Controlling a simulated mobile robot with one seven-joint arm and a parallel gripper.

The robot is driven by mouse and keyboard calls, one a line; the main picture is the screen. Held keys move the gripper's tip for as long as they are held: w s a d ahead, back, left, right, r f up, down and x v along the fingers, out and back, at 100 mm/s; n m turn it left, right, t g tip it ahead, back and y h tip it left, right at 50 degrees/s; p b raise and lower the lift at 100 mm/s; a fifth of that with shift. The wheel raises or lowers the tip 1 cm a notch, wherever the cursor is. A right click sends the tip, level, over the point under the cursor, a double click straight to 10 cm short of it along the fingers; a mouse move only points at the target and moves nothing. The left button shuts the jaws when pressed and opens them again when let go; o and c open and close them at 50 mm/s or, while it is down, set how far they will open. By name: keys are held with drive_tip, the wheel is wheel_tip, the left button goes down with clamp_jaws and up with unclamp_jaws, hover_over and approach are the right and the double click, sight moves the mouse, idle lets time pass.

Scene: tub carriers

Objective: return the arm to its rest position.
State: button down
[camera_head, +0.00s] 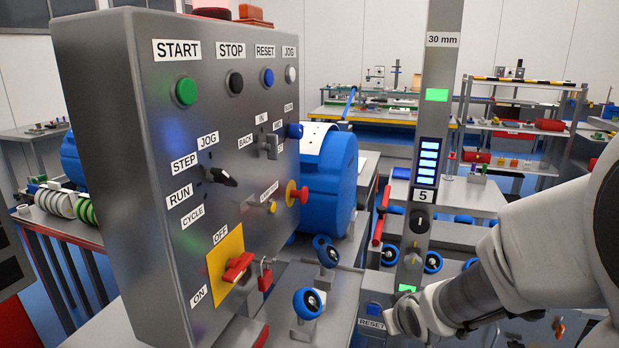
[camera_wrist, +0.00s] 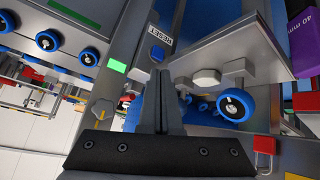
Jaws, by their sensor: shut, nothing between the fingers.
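My arm (camera_head: 530,245) comes in from the right edge of the head view and reaches down and left to the foot of the grey column (camera_head: 437,60). My gripper (camera_wrist: 163,74) is shut and empty in the wrist view, its two dark fingers together. Its fingertips point toward a blue button (camera_wrist: 157,53) with a RESET label; whether they touch it I cannot tell. The same blue button (camera_head: 373,309) shows in the head view just left of my arm's end. The fingers cannot be made out in the head view.
A grey control cabinet (camera_head: 110,120) with buttons and knobs stands close on the left. Blue-rimmed wheels (camera_head: 307,302) stick up between it and my arm. A blue drum (camera_head: 335,180) is behind the cabinet. Shelves (camera_head: 510,130) stand farther back.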

drive_tip(key=s+a+r+m+g, duration=0.1)
drive_tip(key=s+r+m, duration=0.1)
drive_tip(key=s+r, duration=0.65)
drive_tip(key=s+a+r+m+g, duration=0.15)
drive_tip(key=s+r, duration=0.35)
drive_tip(key=s, duration=0.6)
wheel_tip(320, 180, up, 11)
drive_tip(key=p, duration=1.1)
drive_tip(key=shift+n, duration=0.35)
